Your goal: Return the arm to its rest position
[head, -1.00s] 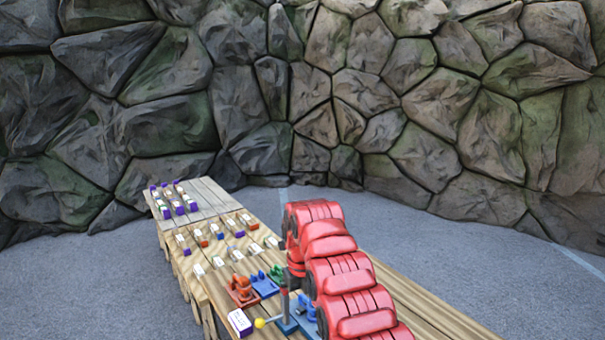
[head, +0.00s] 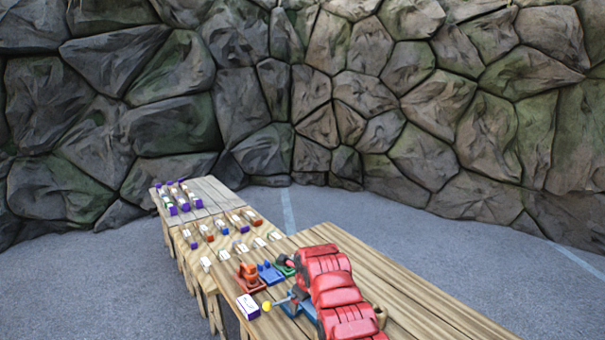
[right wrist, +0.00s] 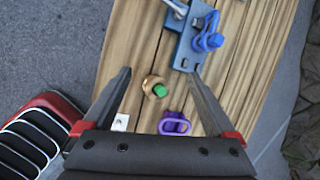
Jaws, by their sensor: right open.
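My red right arm (head: 335,290) reaches over the wooden table from the bottom edge of the head view. Its gripper is hidden there. In the right wrist view my right gripper (right wrist: 158,76) is open, its two dark fingers wide apart with nothing between the tips. Below it on the planks are a brass round piece with a green top (right wrist: 155,87) and a purple looped piece (right wrist: 174,124). A blue fixture with a blue loop (right wrist: 205,42) lies beyond the fingertips. My left gripper is not in view.
The wooden table (head: 430,300) has bare planks at right. Left of my arm are a yellow knob (head: 266,306), a white and purple box (head: 247,306), an orange device (head: 249,278) and a blue device (head: 270,273). Several small labelled boxes stand farther back. A stone wall (head: 300,100) encloses the floor.

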